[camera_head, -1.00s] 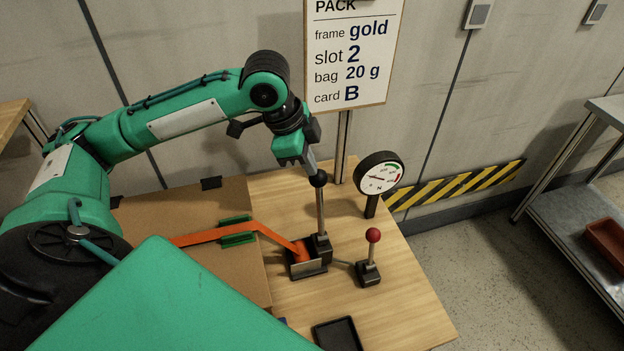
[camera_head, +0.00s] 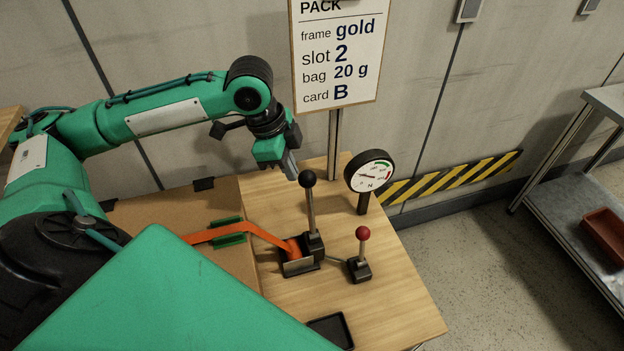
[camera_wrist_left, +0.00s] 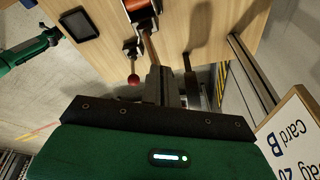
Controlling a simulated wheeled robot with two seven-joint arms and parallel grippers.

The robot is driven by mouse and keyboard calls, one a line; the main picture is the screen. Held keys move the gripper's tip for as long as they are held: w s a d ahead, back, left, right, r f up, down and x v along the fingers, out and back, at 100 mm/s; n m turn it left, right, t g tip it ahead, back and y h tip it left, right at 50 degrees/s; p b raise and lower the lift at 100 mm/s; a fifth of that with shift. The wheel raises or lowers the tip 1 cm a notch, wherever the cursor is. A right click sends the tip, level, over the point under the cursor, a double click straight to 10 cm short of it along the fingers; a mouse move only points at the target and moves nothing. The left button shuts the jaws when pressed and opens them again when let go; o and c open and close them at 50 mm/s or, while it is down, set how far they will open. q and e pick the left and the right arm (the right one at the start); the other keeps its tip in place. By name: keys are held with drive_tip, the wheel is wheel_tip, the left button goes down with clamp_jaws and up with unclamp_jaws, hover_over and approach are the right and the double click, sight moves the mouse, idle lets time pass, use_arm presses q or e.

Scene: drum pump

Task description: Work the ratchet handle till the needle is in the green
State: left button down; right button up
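The ratchet handle is a grey lever with a black knob (camera_head: 307,179), standing nearly upright on its dark pump base (camera_head: 298,264). My left gripper (camera_head: 291,171) is just left of the knob, with a small gap in the head view. Its fingers (camera_wrist_left: 163,87) look together in the wrist view, with nothing visible between them; the knob is hidden there. The round gauge (camera_head: 369,173) stands right of the handle. Its needle points left, away from the green band at upper right. A red-knobbed lever (camera_head: 362,234) stands beside the pump. My right gripper is out of view.
An orange hose or arm (camera_head: 225,233) runs left from the pump, over a brown panel (camera_head: 175,215). A black tray (camera_head: 331,331) lies at the table's front. A sign (camera_head: 338,50) stands behind. The wooden table (camera_head: 400,305) is bare at right.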

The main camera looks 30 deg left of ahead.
use_arm(q)
drive_tip(key=p+v, duration=0.1)
drive_tip(key=v, duration=1.3)
drive_tip(key=shift+d+t+h, duration=0.25)
drive_tip(key=shift+t+h, duration=0.05)
drive_tip(key=shift+t, duration=0.1)
drive_tip(key=shift+r, duration=0.1)
